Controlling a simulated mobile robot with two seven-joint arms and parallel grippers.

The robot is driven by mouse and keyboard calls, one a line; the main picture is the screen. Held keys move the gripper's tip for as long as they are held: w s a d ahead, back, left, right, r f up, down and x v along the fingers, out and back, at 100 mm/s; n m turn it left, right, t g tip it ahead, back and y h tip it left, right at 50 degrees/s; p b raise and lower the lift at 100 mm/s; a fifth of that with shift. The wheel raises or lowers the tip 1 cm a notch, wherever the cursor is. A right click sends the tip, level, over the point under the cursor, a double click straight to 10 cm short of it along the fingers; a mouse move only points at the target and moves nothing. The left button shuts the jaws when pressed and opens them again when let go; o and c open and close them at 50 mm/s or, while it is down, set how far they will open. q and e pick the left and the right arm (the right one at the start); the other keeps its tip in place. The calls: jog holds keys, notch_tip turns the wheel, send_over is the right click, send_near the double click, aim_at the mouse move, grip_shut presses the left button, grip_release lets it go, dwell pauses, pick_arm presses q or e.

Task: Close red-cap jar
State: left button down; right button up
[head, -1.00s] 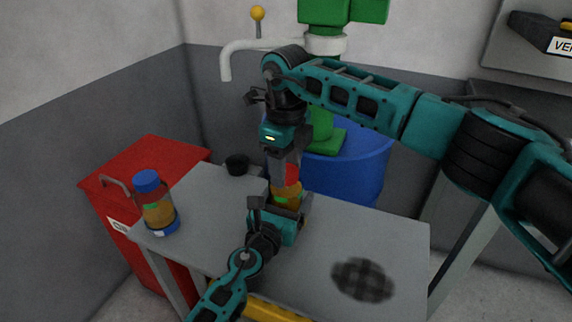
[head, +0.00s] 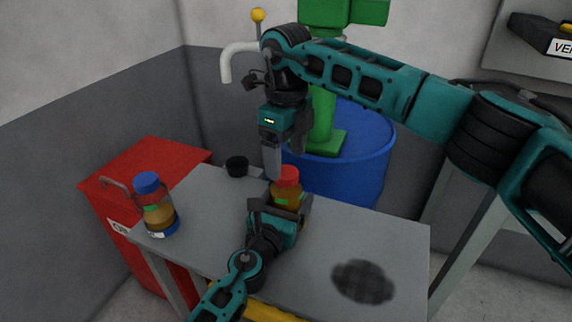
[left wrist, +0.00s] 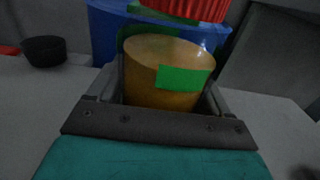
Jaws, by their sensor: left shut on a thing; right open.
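The red-cap jar (head: 288,190) stands upright on the grey table, with amber contents and a green label. Its red cap (head: 287,175) sits on its top; I cannot tell how tight it is. In the left wrist view the jar body (left wrist: 165,75) is between my left fingers and the ridged red cap (left wrist: 190,8) is at the top edge. My left gripper (head: 285,208) is shut on the jar body from the front. My right gripper (head: 284,168) points down, open and empty, just above and to the left of the cap.
A blue-cap jar (head: 156,205) stands at the table's left edge. A small black cup (head: 237,166) is at the back. A dark mesh patch (head: 363,281) lies on the right. A blue drum (head: 350,165) is behind the table (head: 350,235), a red cabinet (head: 135,170) at left.

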notch_tip(320, 180, up, 9)
jog(key=shift+f, duration=0.2)
pick_arm(q)
grip_release()
jog(key=shift+s+a, duration=0.25)
jog(key=shift+s, duration=0.25)
jog(key=p+v, duration=0.1)
jog(key=v, duration=1.1)
pick_arm(e)
jog(key=shift+r, duration=0.4)
pick_arm(q)
jog(key=shift+f, duration=0.1)
